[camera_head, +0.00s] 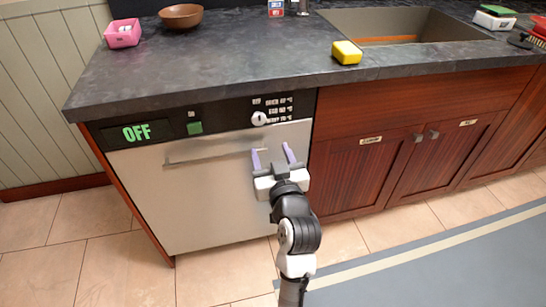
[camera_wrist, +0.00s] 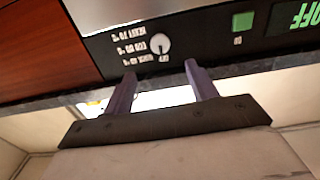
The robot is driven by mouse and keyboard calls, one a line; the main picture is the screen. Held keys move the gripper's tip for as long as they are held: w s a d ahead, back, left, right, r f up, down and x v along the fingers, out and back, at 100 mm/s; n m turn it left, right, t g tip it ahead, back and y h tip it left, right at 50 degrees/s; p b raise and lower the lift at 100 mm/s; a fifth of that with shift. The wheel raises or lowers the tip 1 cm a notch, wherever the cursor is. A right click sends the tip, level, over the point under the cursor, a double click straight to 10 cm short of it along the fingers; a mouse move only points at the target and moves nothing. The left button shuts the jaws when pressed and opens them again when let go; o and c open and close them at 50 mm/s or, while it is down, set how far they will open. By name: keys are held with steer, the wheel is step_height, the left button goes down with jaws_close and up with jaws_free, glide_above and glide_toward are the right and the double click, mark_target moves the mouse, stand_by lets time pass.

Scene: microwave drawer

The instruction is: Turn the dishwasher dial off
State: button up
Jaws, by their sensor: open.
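The dial (camera_head: 259,118) is a small white round knob on the dark control panel at the top of the steel-front dishwasher (camera_head: 200,200). Printed settings stand beside it. The panel's display (camera_head: 137,132) reads OFF in green. My gripper (camera_head: 270,148) is open and empty in front of the dishwasher, a little below the dial. In the wrist view the picture is upside down; the dial (camera_wrist: 160,46) shows just beyond and between the two purple fingertips (camera_wrist: 160,69), apart from them. Its pointer direction is too small to tell surely.
A green square button (camera_head: 195,128) is on the panel, left of the dial. A handle bar (camera_head: 205,156) runs below. The dark countertop (camera_head: 230,60) overhangs the panel, with a yellow sponge-like block (camera_head: 346,52) near its edge. Wooden cabinets (camera_head: 360,165) stand right.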

steer(key=shift+p+v, duration=0.3)
steer(key=shift+v, duration=0.5)
steer(key=shift+r, duration=0.1)
